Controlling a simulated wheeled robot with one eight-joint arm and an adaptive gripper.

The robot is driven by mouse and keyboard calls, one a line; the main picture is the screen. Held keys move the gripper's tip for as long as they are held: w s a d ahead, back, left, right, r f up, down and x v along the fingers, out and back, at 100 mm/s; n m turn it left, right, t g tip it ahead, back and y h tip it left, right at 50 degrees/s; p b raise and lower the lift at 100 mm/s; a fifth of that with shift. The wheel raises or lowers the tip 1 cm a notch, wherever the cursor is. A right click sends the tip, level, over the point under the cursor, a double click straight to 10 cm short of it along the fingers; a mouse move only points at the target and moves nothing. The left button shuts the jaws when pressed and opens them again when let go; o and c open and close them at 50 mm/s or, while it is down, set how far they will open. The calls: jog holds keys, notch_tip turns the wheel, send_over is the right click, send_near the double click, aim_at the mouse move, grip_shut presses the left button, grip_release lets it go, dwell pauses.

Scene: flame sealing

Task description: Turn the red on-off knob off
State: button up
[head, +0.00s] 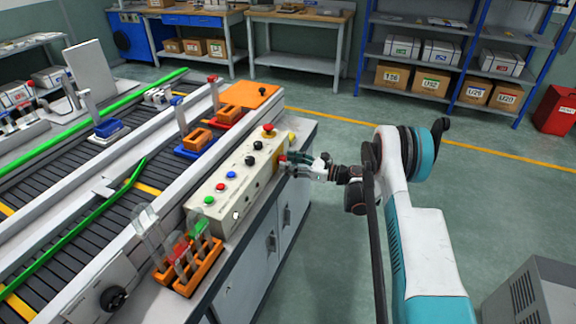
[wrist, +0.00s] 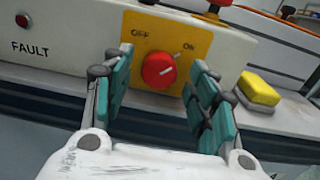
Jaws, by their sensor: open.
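The red on-off knob (wrist: 159,70) shows in the wrist view on a yellow panel (wrist: 165,35) marked OFF at left and ON at right. Its white mark slants up right toward ON. My gripper (wrist: 158,78) is open, with one teal finger on the left of the knob and one on the right. Gaps show between the fingers and the knob.
The box top carries several buttons and knobs, with a red mushroom button (head: 269,130) near the far end. A yellow block (wrist: 258,88) sits to the right of the panel. The conveyor (head: 75,205) runs left of the box. Open floor lies right of the cabinet.

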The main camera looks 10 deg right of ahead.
jog(key=shift+w+a, duration=0.3)
jog(key=shift+a, duration=0.15)
jog(key=c, duration=1.1)
jog(key=shift+n, duration=0.3)
jog(key=n, duration=1.6)
jog(key=shift+s+n+h, duration=0.15)
jog(key=shift+n+h, duration=0.15)
jog(key=shift+h, duration=0.1)
jog(key=shift+n, duration=0.3)
